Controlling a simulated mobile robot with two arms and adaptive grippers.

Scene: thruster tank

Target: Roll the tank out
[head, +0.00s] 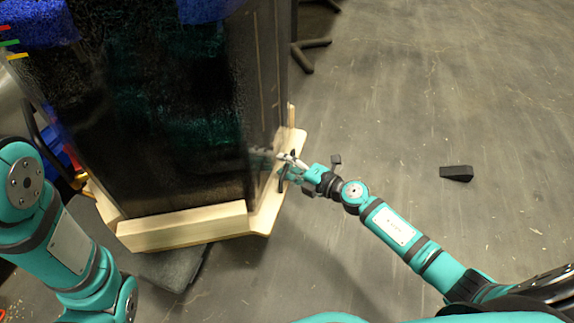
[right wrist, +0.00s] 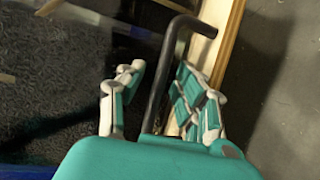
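The tank (head: 170,110) is a tall dark glass box on a pale wooden base (head: 185,228), at the upper left of the head view. A black bent bar handle (right wrist: 161,75) shows beside the tank's wooden edge in the right wrist view. My right gripper (head: 289,164) is at the tank's right side in the head view. In the right wrist view its fingers (right wrist: 158,100) are apart, one on each side of the handle, with gaps showing. My left arm comes in at the left of the head view, but its gripper is not visible.
A dark mat (head: 165,268) lies by the front of the base. Black stand legs (head: 308,58) are behind. The floor (head: 430,90) at right is mostly clear.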

